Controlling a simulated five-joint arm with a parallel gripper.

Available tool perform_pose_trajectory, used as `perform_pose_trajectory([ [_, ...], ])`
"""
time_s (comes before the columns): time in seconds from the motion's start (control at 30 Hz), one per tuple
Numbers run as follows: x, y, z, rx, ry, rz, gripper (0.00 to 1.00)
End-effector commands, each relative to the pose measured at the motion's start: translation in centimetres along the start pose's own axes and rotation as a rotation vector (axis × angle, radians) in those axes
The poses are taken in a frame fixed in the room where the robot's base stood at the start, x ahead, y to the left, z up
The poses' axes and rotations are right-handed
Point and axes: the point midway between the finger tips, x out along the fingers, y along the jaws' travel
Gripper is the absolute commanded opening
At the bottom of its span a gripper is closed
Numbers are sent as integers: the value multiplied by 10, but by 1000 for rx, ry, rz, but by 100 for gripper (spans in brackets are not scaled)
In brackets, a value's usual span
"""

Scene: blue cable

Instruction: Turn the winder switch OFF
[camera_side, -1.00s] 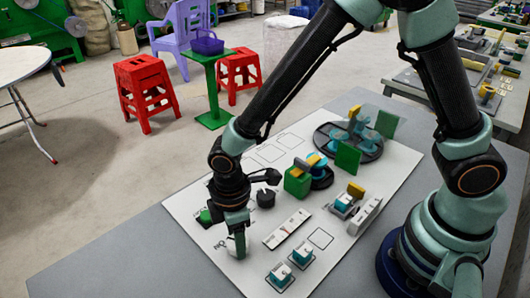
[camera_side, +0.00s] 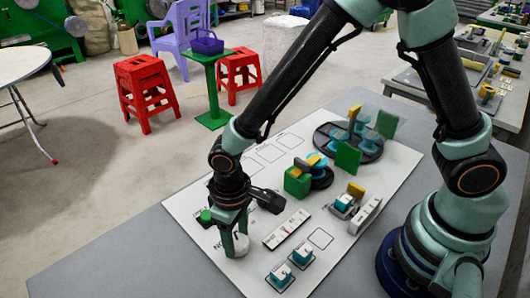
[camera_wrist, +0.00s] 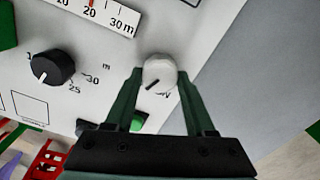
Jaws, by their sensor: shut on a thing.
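The winder switch looks like a round white knob (camera_wrist: 159,70) with a dark pointer line, on the white panel. In the wrist view the line points to the lower left, and part of a printed label shows just below the knob. My gripper (camera_wrist: 160,78) is shut on the knob, one green finger on each side. In the side view my gripper (camera_side: 236,247) reaches down to the panel's near left corner, and the white knob (camera_side: 240,243) shows between its fingers. The rest of the label is hidden by the gripper.
A black dial (camera_wrist: 52,69) with numbers sits left of the knob in the wrist view. A green button (camera_side: 206,215) is close to my gripper. A length scale (camera_side: 287,229), green blocks (camera_side: 297,181) and small teal-and-white parts (camera_side: 281,274) stand on the panel (camera_side: 195,200).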

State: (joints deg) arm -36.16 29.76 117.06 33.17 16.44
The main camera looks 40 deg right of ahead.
Motion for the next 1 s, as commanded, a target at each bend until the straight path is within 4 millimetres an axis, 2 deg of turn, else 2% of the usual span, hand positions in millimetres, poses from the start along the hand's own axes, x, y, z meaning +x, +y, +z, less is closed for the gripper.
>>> perform_pose_trajectory([
  [0.3,-1,0,0,115,-1,0,0],
  [0.83,-1,0,0,137,0,0,0],
  [0.87,-1,0,0,137,0,0,66],
  [0.9,-1,0,0,137,0,0,82],
  [0.93,-1,0,0,137,0,0,85],
  [1.0,-1,0,0,136,0,0,85],
])
